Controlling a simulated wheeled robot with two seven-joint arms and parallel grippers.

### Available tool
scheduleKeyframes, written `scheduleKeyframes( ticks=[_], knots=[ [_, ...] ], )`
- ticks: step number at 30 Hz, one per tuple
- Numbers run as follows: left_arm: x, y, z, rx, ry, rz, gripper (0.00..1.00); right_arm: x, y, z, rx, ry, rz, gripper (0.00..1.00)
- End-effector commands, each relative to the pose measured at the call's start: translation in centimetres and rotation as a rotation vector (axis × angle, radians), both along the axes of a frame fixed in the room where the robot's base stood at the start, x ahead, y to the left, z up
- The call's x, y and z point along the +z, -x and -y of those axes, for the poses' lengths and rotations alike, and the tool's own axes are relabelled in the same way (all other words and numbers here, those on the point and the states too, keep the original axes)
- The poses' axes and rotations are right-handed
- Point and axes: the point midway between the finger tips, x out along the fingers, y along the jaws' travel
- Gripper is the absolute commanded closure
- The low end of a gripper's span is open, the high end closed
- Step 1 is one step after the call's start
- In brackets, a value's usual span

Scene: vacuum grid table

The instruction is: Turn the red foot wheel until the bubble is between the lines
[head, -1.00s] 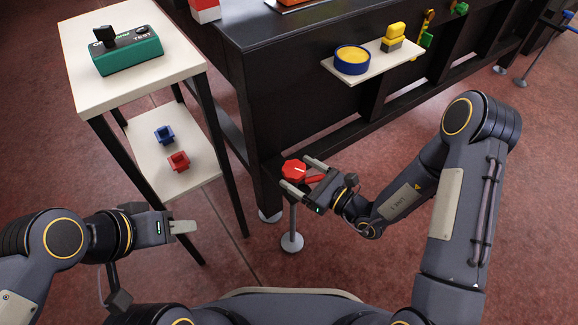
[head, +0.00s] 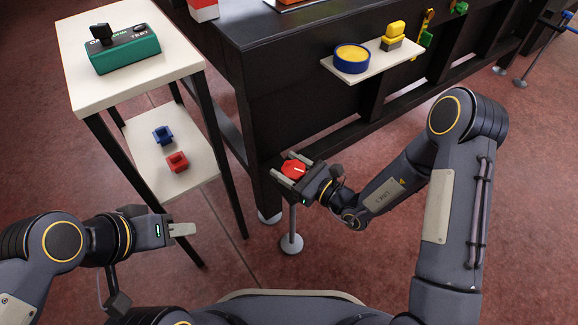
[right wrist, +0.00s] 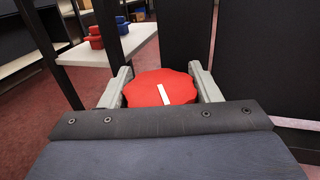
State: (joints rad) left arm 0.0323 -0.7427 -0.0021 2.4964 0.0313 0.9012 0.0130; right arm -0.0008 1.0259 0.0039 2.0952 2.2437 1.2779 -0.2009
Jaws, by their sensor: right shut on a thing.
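The red foot wheel (head: 294,169) sits on top of a thin metal foot post (head: 292,222) at the near corner of the black table. In the right wrist view the wheel (right wrist: 160,88) is a lobed red disc with a white line on top. My right gripper (head: 288,170) is shut on the wheel, one finger on each side of it. My left gripper (head: 182,229) hangs empty at the left, away from everything; only one finger outline shows, so its opening is unclear. I cannot make out the bubble or its lines.
A white stand (head: 82,88) at the left bears a green box (head: 124,54); its lower shelf holds a blue part (head: 163,135) and a red part (head: 177,161). A white shelf (head: 352,80) on the black table (head: 262,100) holds a yellow round vial (head: 352,57) with a blue rim.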

Motion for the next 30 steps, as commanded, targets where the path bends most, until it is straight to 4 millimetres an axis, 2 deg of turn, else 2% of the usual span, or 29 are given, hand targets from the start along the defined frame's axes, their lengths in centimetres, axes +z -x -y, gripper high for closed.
scheduleKeyframes(
  ticks=[11,30],
  knots=[
    [0.4,0.0,0.0,0.0,0.0,0.0,0.64,0.1,0.0,0.0,0.093,0.001,0.003,0.66],
    [1.3,0.0,0.0,0.0,0.0,0.0,0.64,0.0,0.7,-0.2,0.657,0.004,0.004,0.66]
  ],
)
